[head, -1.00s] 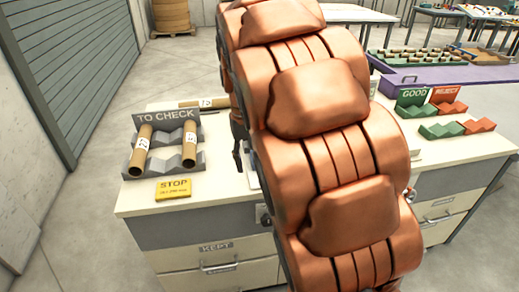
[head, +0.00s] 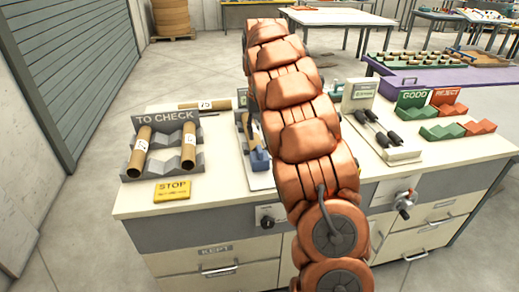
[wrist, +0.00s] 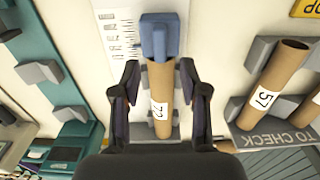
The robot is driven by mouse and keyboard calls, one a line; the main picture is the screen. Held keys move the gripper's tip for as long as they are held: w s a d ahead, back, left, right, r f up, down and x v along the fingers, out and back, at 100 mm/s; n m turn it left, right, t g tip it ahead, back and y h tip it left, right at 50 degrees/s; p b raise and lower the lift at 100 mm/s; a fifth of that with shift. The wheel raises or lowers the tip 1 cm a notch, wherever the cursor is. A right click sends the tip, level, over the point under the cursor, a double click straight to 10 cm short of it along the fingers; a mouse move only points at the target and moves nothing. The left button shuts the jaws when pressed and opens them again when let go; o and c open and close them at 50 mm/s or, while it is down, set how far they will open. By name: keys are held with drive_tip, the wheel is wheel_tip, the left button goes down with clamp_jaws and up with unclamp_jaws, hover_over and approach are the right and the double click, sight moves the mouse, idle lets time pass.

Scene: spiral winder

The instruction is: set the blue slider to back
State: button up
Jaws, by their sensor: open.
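The blue slider (wrist: 160,36) is at the top of the wrist view, on a pale gauge plate (wrist: 118,38) with a printed scale. It also shows in the head view (head: 259,160), at the near end of the gauge. A brown tube labelled 72 (wrist: 160,85) lies in line with the slider, its end close against it; I cannot tell if they touch. My gripper (wrist: 160,70) is open, its fingers on either side of the tube, just short of the slider. In the head view my arm hides my gripper and part of the gauge.
The TO CHECK rack (head: 165,147) with two tubes stands left of the gauge. A yellow STOP sign (head: 173,189) lies before it. A device with black handles (head: 376,130) and the GOOD tray (head: 412,105) and REJECT tray (head: 446,103) are to the right.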

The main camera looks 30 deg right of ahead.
sight(260, 148)
drive_tip(key=shift+f+p, duration=0.6)
drive_tip(key=shift+f, duration=2.9)
clamp_jaws()
